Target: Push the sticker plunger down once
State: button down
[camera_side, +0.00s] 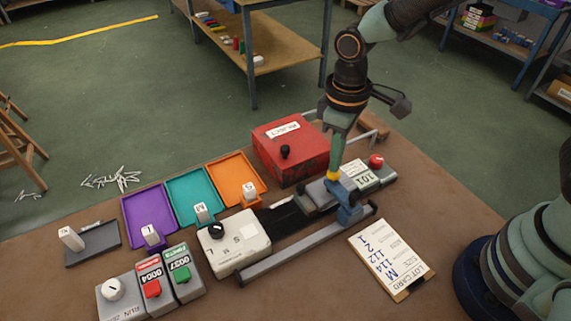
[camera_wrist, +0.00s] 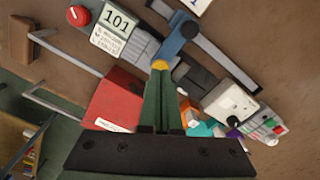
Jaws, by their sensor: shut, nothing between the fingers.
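A yellow cap (camera_side: 333,176) sits at the upper end of a blue bracket (camera_side: 349,214) by the long grey rail; I take this to be the sticker plunger. My gripper (camera_side: 335,166) points down with its fingers shut and empty, its tips right at the yellow cap. In the wrist view the fingers (camera_wrist: 161,74) end at the yellow cap (camera_wrist: 159,64), with the blue bracket (camera_wrist: 176,44) just beyond. The tips hide part of the cap, so I cannot tell how far down it is or whether they press on it.
A red box (camera_side: 290,150) stands behind my gripper. A unit with a "101" display (camera_side: 365,175) and red knob (camera_side: 376,161) is to the right. A white dial box (camera_side: 232,243) and coloured trays (camera_side: 148,215) lie left. A lot card (camera_side: 392,260) lies in front.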

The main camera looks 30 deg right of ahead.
jog(key=shift+f, duration=0.9)
jog(key=shift+r, duration=0.1)
dwell(0.4)
jog(key=shift+r, duration=3.4)
jog(key=shift+d+r, duration=0.1)
jog(key=s+d+r+m+t, duration=0.2)
jog(key=d+r+m, duration=0.1)
jog(key=d, duration=0.4)
jog(key=s+d+r+m+t, duration=0.1)
jog(key=d+r+m+t, duration=0.2)
jog(key=d+r, duration=0.3)
jog(key=shift+s+d+t, duration=0.3)
jog(key=shift+s+d, duration=0.05)
jog(key=shift+d, duration=0.8)
